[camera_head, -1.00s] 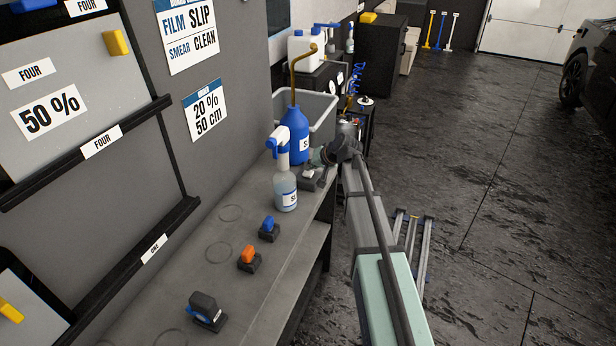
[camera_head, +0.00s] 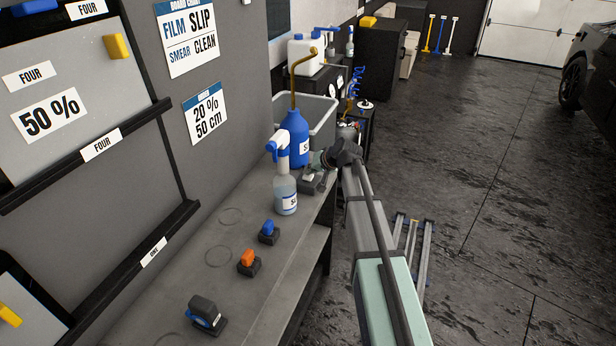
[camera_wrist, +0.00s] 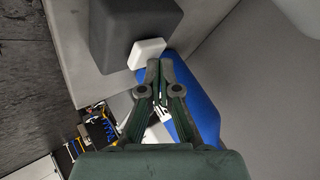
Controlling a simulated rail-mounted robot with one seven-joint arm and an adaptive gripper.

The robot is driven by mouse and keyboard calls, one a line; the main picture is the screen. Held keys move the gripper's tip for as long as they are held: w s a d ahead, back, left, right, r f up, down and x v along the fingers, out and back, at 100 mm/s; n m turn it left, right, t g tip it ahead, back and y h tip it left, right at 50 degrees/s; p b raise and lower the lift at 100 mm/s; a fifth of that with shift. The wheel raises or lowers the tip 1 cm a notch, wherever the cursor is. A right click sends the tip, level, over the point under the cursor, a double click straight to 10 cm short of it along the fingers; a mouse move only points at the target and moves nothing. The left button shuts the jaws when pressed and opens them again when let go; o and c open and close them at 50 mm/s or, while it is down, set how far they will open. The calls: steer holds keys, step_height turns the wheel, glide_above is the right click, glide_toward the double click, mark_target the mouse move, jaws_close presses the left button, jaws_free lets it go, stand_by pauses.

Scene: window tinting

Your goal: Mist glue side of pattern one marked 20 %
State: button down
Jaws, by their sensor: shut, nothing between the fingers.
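A clear spray bottle (camera_head: 285,193) with pale liquid and a blue-and-white trigger head stands upright on the grey bench. My gripper (camera_head: 318,160) is beyond it to the right, close to a dark block with a white top (camera_head: 309,178) and the blue bottle (camera_head: 296,135) with a bent brass spout. In the wrist view my gripper (camera_wrist: 159,78) is shut and empty, its tips near the white piece (camera_wrist: 147,52) and in front of the blue bottle (camera_wrist: 195,100). A rail labelled ONE (camera_head: 153,251) is at lower left. A pale panel (camera_head: 22,308) shows partly there; no percentage mark is visible on it.
Blue, orange and dark tools (camera_head: 268,231) sit in holders along the bench. A grey bin (camera_head: 320,112) stands behind the bottles. A wall sheet reads 20 % 50 cm (camera_head: 206,113); an upper panel is marked 50 % (camera_head: 48,114). A ladder (camera_head: 415,250) lies right of my arm. Floor beyond is open.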

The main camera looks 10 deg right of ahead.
steer(key=shift+f, duration=0.1)
stand_by(0.4)
steer(key=shift+f+b, duration=0.35)
steer(key=shift+b, duration=0.05)
steer(key=shift+r, duration=0.4)
stand_by(0.4)
steer(key=shift+r+p, duration=1.5)
steer(key=shift+r, duration=1.5)
steer(key=shift+d, duration=0.1)
